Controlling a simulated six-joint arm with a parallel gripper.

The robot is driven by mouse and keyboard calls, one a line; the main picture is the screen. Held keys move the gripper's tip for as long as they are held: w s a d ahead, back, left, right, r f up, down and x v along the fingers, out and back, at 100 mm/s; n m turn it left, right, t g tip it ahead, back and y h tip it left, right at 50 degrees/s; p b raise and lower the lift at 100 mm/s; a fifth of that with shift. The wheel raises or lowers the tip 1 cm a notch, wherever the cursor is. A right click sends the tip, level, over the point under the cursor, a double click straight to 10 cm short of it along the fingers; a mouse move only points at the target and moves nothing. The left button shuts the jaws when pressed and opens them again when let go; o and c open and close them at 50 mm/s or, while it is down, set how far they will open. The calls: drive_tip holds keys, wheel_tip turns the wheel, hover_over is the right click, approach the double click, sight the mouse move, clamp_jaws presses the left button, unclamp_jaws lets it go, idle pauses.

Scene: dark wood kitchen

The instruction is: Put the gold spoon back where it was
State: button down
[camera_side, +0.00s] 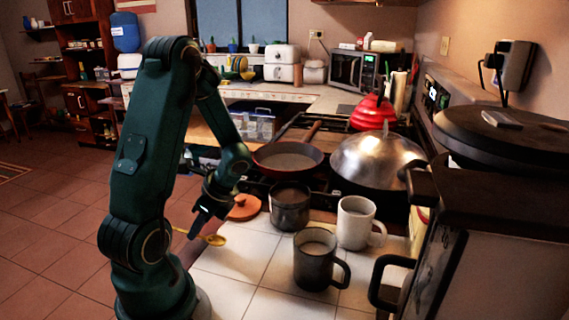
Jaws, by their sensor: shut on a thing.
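The gold spoon (215,240) is at the left edge of the white tiled counter, with its bowl toward the right and its thin handle running left behind my arm. My gripper (199,227) points down and is shut on the spoon near its handle. The fingertips are small and dark here, so the exact grip point is hard to see. I cannot tell whether the spoon's bowl touches the tiles or hangs just above them.
A dark mug (314,270), a white mug (356,224) and a dark cup (289,208) stand right of my gripper. An orange lid (244,208) lies close by. Behind are a frying pan (288,158) and a silver-lidded pan (378,158). The front left tiles are clear.

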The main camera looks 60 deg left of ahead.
drive_tip(key=shift+f, duration=0.7)
drive_tip(key=c, duration=1)
unclamp_jaws()
drive_tip(key=shift+f, duration=0.15)
